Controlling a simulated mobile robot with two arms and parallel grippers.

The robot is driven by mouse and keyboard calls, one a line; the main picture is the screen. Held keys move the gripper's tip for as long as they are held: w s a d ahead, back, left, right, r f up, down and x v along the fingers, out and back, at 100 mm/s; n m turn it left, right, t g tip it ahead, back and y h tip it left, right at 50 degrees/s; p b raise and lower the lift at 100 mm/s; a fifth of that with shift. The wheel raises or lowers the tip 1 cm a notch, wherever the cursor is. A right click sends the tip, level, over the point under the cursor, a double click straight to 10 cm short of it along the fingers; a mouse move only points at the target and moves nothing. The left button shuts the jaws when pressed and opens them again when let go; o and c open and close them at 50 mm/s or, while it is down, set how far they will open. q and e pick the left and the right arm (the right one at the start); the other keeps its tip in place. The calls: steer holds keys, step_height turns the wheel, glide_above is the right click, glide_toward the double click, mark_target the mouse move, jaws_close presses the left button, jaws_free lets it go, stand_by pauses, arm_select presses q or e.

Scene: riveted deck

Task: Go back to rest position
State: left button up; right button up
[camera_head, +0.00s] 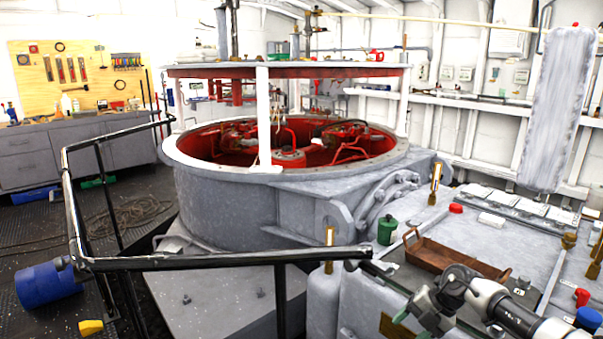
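My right arm comes in from the lower right corner. My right gripper (412,325) hangs at the bottom edge, over the front edge of the grey work surface. Its greenish fingertips appear apart, with nothing seen between them, though the lower one is partly cut off by the picture's edge. My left gripper is not in view. A brown tray (450,257) with raised handles lies on the surface just behind my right gripper, apart from it.
A green canister (387,230), red cap (456,208), red fitting (582,297) and blue cap (588,319) stand around the surface. A black railing (200,262) runs across the left. Behind it is a large round grey housing (225,205). A blue cylinder (48,284) lies on the floor.

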steer(key=s+a+f+m+t+y+p, duration=0.3)
steer(key=a+f+m+t+y, duration=0.4)
steer(key=f, duration=0.5)
steer(key=s+d+f+m+t+h+p, duration=0.1)
steer(key=s+d+f+m+t+h, duration=0.15)
steer(key=s+f+m+h, duration=0.9)
steer(key=s+d+f+m+g+p, duration=0.1)
steer(key=s+d+f+m+g, duration=0.25)
steer(key=s+f, duration=1)
arm_select(q)
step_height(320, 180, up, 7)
steer(key=p, duration=0.1)
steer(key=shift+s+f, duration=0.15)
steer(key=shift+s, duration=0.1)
arm_select(e)
steer(key=s+f+m+g+h, duration=0.1)
steer(key=s+f+m+g, duration=0.1)
steer(key=s, duration=1.1)
steer(key=s+f+m+g+h, duration=0.1)
steer(key=s+g, duration=0.3)
steer(key=s, duration=0.9)
steer(key=shift+s+a+f+m, duration=0.2)
steer(key=shift+f+m, duration=0.3)
steer(key=shift+m, duration=0.4)
steer(key=shift+w, duration=0.1)
